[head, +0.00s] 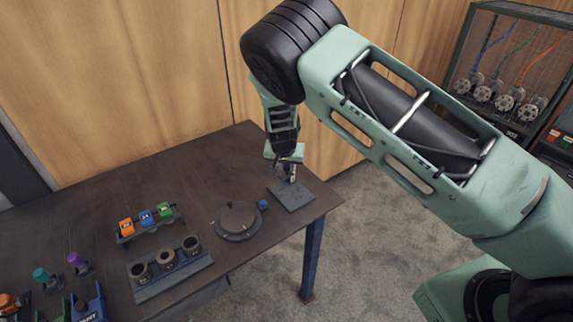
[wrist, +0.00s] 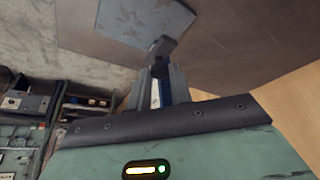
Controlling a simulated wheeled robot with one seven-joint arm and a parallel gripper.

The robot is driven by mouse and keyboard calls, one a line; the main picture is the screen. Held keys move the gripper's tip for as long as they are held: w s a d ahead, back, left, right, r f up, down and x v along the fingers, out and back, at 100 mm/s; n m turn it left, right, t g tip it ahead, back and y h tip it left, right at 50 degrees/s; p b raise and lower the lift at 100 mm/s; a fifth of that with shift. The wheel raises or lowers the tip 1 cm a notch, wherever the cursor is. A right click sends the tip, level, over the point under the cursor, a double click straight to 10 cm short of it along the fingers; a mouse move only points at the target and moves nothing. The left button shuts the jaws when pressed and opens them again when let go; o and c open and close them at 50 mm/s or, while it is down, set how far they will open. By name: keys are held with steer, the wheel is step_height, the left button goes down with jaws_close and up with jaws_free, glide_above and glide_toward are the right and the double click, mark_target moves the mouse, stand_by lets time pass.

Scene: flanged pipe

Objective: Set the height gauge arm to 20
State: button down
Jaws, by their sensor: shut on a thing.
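The height gauge stands on a flat grey base plate (head: 293,196) near the table's right corner. The plate also shows at the top of the wrist view (wrist: 125,18). My gripper (head: 290,176) is over the plate, pointing down, and hides most of the gauge. In the wrist view my gripper (wrist: 160,88) is shut on the height gauge arm, of which a small grey block (wrist: 162,47) shows just past the fingertips. A pale and blue strip shows between the fingers. The scale marks and the arm's reading cannot be made out.
A cabinet (head: 510,70) stands beyond, at right.

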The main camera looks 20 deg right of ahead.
mark_target(287, 175)
step_height(287, 175, down, 4)
steer(key=shift+r+b, duration=0.1)
steer(key=shift+b, duration=1)
steer(key=shift+r, duration=0.15)
steer(key=c, duration=1.3)
jaws_free()
steer(key=shift+o, duration=0.2)
steer(key=b+v, duration=0.3)
steer(key=v, duration=1.4)
steer(key=shift+r, duration=0.2)
